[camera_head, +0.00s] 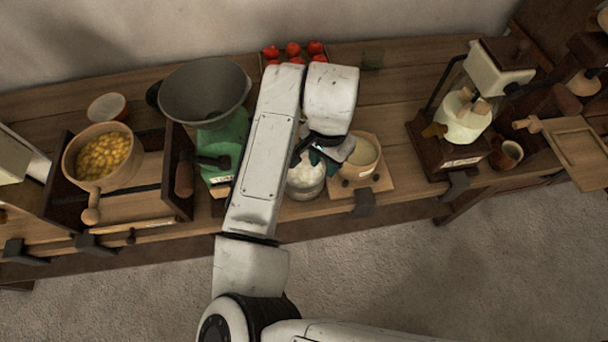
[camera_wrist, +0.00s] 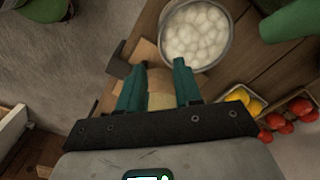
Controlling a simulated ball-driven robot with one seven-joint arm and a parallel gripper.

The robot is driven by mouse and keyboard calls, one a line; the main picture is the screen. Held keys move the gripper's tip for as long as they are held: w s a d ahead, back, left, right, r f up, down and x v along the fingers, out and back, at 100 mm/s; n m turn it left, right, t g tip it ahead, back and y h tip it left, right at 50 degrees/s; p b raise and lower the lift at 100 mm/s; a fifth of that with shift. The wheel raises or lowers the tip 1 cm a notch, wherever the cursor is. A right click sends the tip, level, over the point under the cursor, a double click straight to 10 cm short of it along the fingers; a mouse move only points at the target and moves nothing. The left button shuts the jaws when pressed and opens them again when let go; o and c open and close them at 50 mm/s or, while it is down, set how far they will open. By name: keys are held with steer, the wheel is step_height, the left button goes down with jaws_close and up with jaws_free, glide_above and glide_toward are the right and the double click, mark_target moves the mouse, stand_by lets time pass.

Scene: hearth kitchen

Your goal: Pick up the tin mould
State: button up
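No thing in view is plainly a tin mould. The closest candidate is a round vessel with a pale cream top (camera_head: 363,155), on a wooden board near the counter's front edge. My gripper (camera_head: 325,158) is just left of it in the head view, partly hidden by my arm. In the wrist view, my gripper (camera_wrist: 158,68) has its teal fingers apart, with a tan, yellowish thing (camera_wrist: 160,98) showing between them. It may be that vessel; the gripper body hides part of it. I cannot tell whether the fingers touch it.
A metal pot of white round things (camera_wrist: 195,35) stands close by. A green scale (camera_head: 222,145) with a grey pan is left, a wooden-based machine (camera_head: 460,140) right. Red fruit (camera_head: 293,50) lies at the back. Clamps (camera_head: 363,203) stick out at the front edge.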

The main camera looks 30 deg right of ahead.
mark_target(319, 192)
steer(key=shift+s+a+f, duration=0.15)
steer(key=shift+a+f, duration=0.2)
steer(key=shift+a, duration=0.05)
step_height(319, 192, down, 10)
steer(key=shift+d+f+p, duration=0.15)
steer(key=shift+p, duration=0.85)
steer(key=shift+c, duration=0.3)
jaws_close()
